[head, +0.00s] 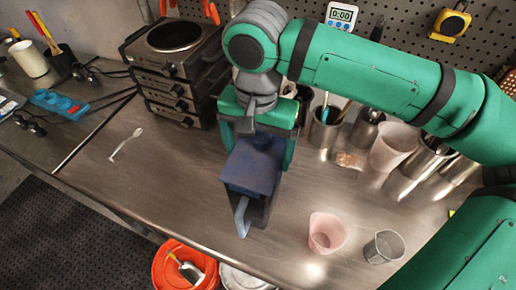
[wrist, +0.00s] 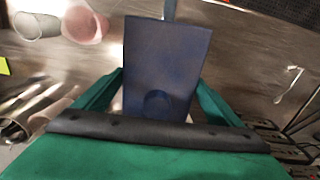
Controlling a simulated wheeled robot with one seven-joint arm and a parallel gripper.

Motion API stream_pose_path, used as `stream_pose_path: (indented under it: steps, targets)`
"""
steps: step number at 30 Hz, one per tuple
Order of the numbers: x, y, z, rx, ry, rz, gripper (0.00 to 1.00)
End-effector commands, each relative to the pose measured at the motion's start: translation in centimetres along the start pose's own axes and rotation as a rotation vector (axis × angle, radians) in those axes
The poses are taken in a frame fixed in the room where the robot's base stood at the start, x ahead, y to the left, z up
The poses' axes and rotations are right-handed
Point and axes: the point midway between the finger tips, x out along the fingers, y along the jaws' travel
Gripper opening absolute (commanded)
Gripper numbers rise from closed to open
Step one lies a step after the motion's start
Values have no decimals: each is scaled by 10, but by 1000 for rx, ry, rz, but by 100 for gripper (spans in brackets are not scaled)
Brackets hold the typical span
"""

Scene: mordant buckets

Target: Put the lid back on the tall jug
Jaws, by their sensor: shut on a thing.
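A dark blue, box-like lid (head: 252,168) is between the fingers of my gripper (head: 258,152), which is shut on it. In the wrist view the lid (wrist: 167,55) is a flat rectangle with a round feature near its lower edge. Directly below it in the head view is the dark body of the tall jug (head: 262,213), with a pale blue handle (head: 241,216) facing the front of the bench. The handle also shows at the top of the wrist view (wrist: 169,9). The lid hides the jug's mouth, so I cannot tell whether the lid is seated or just above it.
A pink beaker (head: 327,233) and a small clear cup (head: 384,247) stand to the right. Stacked hotplates (head: 178,75) are behind left, and metal containers (head: 323,130) behind right. A white spoon (head: 126,143) lies left on open bench. An orange bucket (head: 172,272) stands below the front edge.

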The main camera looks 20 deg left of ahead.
Motion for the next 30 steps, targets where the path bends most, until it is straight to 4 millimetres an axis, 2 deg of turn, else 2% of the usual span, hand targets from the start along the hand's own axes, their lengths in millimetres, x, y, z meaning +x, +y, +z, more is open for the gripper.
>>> stream_pose_path:
  steps: [30]
  targets:
    - [8, 0, 1, 0, -1, 0, 67]
